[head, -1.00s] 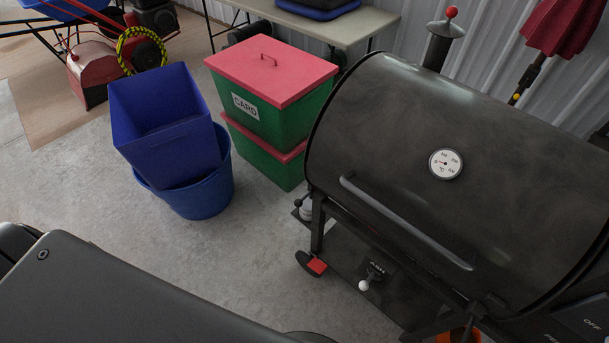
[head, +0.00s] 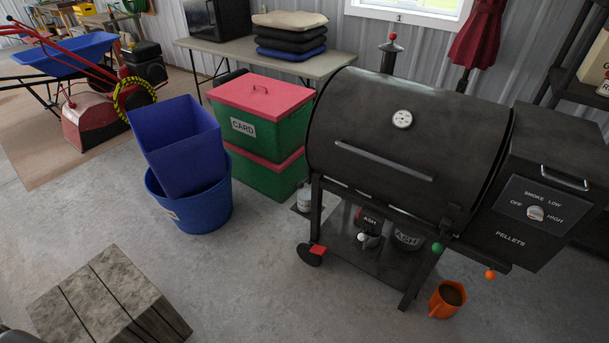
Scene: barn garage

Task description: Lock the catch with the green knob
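The green knob (head: 437,247) shows on the front of the black smoker grill (head: 395,140), low at the right end of the barrel. The catch it belongs to is too small and dark to make out, so I cannot tell its position. The barrel lid with its long handle (head: 385,160) looks closed.
An orange knob (head: 490,274) sits under the pellet hopper (head: 540,190). A white knob (head: 361,237) is by the ASH label. Blue bins (head: 190,204) and a wooden crate (head: 105,300) stand left. The floor between is clear.

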